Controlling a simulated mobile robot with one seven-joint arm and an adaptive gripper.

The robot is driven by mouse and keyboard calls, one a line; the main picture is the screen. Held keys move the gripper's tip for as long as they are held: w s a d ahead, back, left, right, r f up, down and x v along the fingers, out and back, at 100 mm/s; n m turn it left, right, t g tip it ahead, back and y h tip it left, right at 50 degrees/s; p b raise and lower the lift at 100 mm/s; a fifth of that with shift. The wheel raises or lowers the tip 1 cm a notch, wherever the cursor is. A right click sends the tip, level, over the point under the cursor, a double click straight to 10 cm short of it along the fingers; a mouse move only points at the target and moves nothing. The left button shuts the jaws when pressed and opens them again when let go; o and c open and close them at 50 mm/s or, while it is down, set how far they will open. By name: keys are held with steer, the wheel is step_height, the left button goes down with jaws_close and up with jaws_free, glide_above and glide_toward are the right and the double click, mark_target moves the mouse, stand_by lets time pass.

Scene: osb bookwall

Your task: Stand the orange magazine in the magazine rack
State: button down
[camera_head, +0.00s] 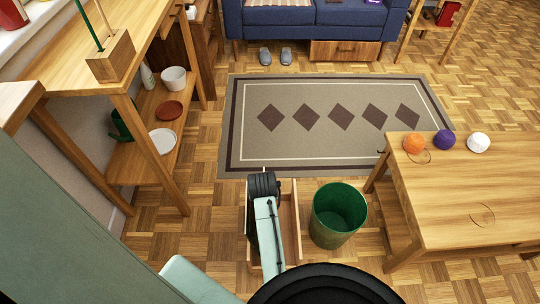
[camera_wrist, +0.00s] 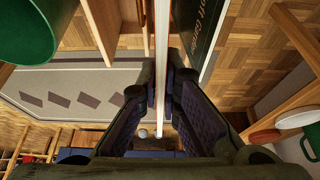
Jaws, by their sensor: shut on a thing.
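The magazine rack (camera_head: 296,222) is a light wooden box on the parquet floor; its wooden side also shows in the wrist view (camera_wrist: 104,27). My gripper (camera_head: 263,182) is over the rack in the head view, and my arm hides much of its inside. In the wrist view my gripper (camera_wrist: 161,80) is shut on the orange magazine (camera_wrist: 162,38), which shows edge-on as a thin pale upright strip between the fingers. Its cover is hardly visible, and its lower end is out of sight. The magazine cannot be made out in the head view.
A dark publication with pale lettering (camera_wrist: 205,28) is beside the held magazine, near the rack's wooden wall. A green bin (camera_head: 338,215) stands close right of the rack. A wooden table (camera_head: 470,190) with yarn balls is farther right; a shelf bench (camera_head: 160,130) is left.

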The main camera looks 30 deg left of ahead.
step_height(320, 180, down, 9)
steer(key=shift+r, duration=0.2)
stand_by(0.3)
steer(key=shift+f, duration=0.15)
steer(key=c, duration=1.8)
jaws_free()
